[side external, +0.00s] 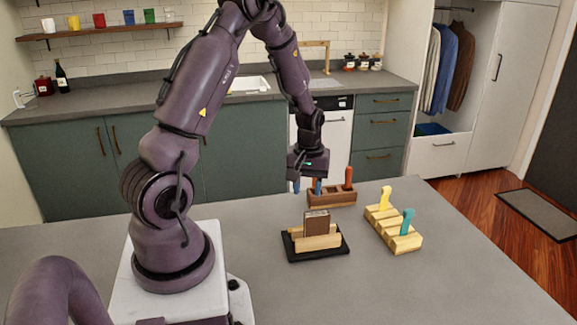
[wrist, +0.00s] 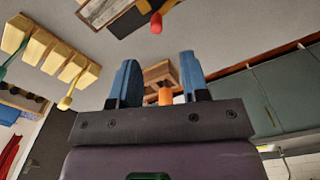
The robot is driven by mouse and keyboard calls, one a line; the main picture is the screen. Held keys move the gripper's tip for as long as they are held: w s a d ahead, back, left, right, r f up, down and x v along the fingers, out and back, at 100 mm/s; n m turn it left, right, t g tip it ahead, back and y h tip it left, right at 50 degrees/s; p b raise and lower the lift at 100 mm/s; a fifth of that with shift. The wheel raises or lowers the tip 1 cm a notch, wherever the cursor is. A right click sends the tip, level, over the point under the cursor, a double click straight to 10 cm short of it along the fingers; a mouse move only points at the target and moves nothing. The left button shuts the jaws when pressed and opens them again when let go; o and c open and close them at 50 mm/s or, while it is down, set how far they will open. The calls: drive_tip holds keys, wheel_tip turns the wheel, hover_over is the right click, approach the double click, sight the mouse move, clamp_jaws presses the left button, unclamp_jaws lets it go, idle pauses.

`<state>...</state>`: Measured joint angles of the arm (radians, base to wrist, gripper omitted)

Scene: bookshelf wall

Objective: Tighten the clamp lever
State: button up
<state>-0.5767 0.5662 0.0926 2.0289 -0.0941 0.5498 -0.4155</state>
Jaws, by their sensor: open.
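My gripper (side external: 307,188) is open and empty, pointing down above the table with blue fingers; it also shows in the wrist view (wrist: 158,62). A wooden clamp-like holder (side external: 318,242) on a black base (side external: 295,256) grips a brown block (side external: 316,223), nearer the side camera than my gripper. In the wrist view, a red rounded end (wrist: 156,22) sticks out by the dark base (wrist: 126,18); I cannot tell whether it is the clamp lever. A yellow block set (side external: 380,218) carries a yellow lever (side external: 385,195) and a teal lever (side external: 407,221), right of my gripper.
A brown wooden rack (side external: 328,197) with an upright orange handle (side external: 348,178) stands just behind and beside my gripper. The handle shows between my fingers in the wrist view (wrist: 165,97), apparently beyond them. The grey table (side external: 450,270) is clear at the front right.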

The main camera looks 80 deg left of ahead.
wheel_tip(320, 180, down, 9)
drive_tip(key=shift+s+a+r+n, duration=0.15)
drive_tip(key=shift+a+n, duration=0.15)
drive_tip(key=shift+n, duration=0.5)
wheel_tip(320, 180, up, 13)
drive_tip(key=m, duration=0.6)
drive_tip(key=shift+n, duration=0.3)
wheel_tip(320, 180, down, 13)
drive_tip(key=shift+s+a, duration=0.1)
drive_tip(key=n, duration=0.2)
drive_tip(key=s+a+n, duration=0.1)
drive_tip(key=n, duration=0.2)
drive_tip(key=shift+s+a+r, duration=0.1)
drive_tip(key=shift+s+a, duration=0.1)
drive_tip(key=n, duration=0.2)
drive_tip(key=s+n, duration=0.1)
drive_tip(key=n, duration=0.1)
drive_tip(key=s+n, duration=0.1)
drive_tip(key=n, duration=0.1)
drive_tip(key=shift+s+a, duration=0.1)
drive_tip(key=shift+a, duration=0.2)
wheel_tip(320, 180, up, 13)
